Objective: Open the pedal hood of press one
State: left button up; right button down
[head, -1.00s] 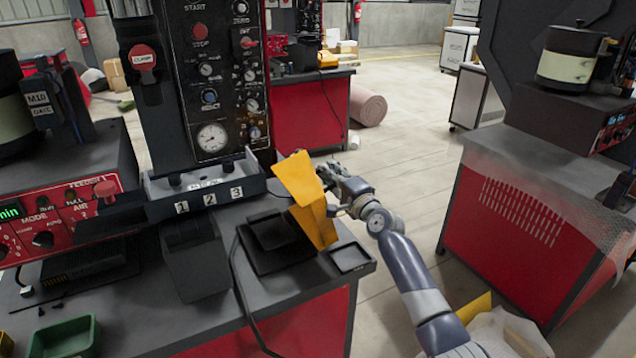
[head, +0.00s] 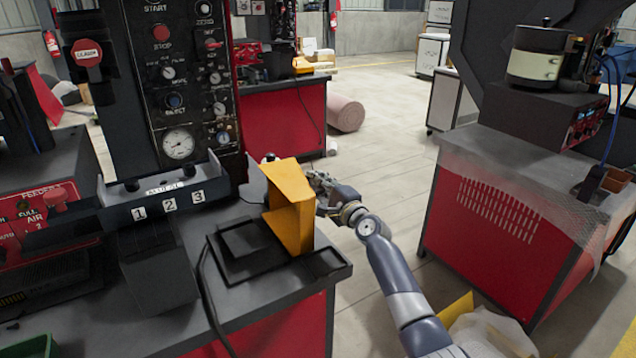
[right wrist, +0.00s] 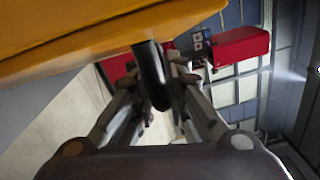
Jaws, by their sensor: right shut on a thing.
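The yellow pedal hood (head: 290,205) stands tilted up at the right side of the black pedal base (head: 243,243) on the press bench. The black pedal area to its left is uncovered. My right gripper (head: 322,186) is at the hood's right side, partly hidden behind it. In the right wrist view the hood (right wrist: 75,40) fills the upper left. There, a black handle (right wrist: 152,75) reaches from the hood between the fingers of my right gripper (right wrist: 158,92), which is shut on it. My left gripper is out of view.
The press panel (head: 180,80) with gauge and knobs stands behind the bench, with a tray marked 1, 2, 3 (head: 170,208) below it. A black cable runs along the bench top. Open floor (head: 385,165) lies between this bench and the red cabinet (head: 490,215) at right.

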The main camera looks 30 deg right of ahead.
jog(key=shift+r, duration=0.55)
jog(key=c, duration=1.7)
grip_release()
jog(key=shift+f, duration=0.15)
jog(key=shift+f, duration=0.15)
jog(key=shift+s+f, duration=0.1)
jog(key=shift+s, duration=0.4)
jog(key=s, duration=1.1)
jog(key=shift+d+f, duration=0.15)
